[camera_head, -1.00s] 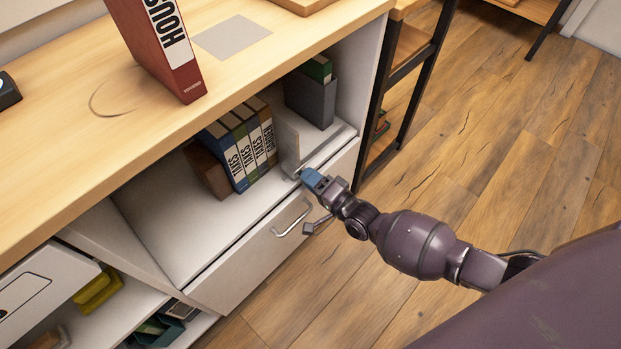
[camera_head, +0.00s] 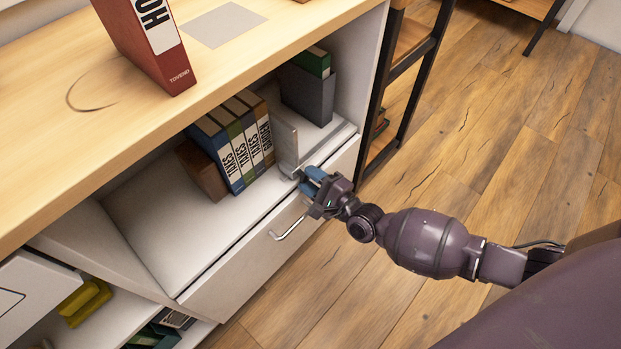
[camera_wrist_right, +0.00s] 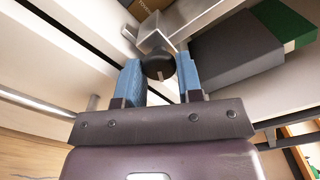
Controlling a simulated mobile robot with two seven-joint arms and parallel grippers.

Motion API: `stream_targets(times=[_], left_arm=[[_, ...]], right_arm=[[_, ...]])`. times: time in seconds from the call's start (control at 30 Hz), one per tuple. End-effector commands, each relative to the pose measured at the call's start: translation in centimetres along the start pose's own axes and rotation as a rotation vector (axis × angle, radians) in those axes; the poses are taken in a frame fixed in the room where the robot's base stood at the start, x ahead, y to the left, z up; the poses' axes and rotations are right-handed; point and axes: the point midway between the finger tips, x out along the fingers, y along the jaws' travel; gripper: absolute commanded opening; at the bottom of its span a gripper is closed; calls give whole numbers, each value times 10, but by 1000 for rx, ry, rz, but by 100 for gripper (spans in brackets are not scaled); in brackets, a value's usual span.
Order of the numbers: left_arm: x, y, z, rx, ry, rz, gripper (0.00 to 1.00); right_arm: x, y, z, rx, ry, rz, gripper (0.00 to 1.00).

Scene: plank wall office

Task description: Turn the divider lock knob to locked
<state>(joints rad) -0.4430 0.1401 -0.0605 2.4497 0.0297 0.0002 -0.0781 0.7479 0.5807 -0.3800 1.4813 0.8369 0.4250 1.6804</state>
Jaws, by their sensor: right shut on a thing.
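The divider (camera_head: 285,140) is a pale upright panel on the shelf, at the right end of a row of binders. Its lock knob (camera_wrist_right: 158,67) is small, round and dark, with a pale mark on its face, at the divider's front end. My right gripper (camera_wrist_right: 160,80) has its blue fingers on either side of the knob and is shut on it. In the head view the right gripper (camera_head: 306,180) is at the shelf's front edge and its fingers hide the knob. I cannot tell from the mark whether the knob is locked. My left gripper is not in view.
Several binders (camera_head: 238,145) stand left of the divider, beside a brown block (camera_head: 200,170). A grey box file (camera_head: 308,95) stands to the right. A drawer handle (camera_head: 288,229) sticks out just below the gripper. A red binder (camera_head: 150,45) stands on the desktop above.

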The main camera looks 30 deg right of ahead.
Motion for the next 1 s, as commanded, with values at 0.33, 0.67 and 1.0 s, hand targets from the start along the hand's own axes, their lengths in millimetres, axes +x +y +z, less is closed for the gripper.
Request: stream_targets(times=[0.33, 0.67, 1.0], left_arm=[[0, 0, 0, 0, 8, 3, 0], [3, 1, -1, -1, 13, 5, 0], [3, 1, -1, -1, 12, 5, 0]], right_arm=[[-1, 1, 0, 35, 0, 2, 10], [-1, 1, 0, 34, 0, 2, 46], [0, 0, 0, 32, 0, 1, 58]])
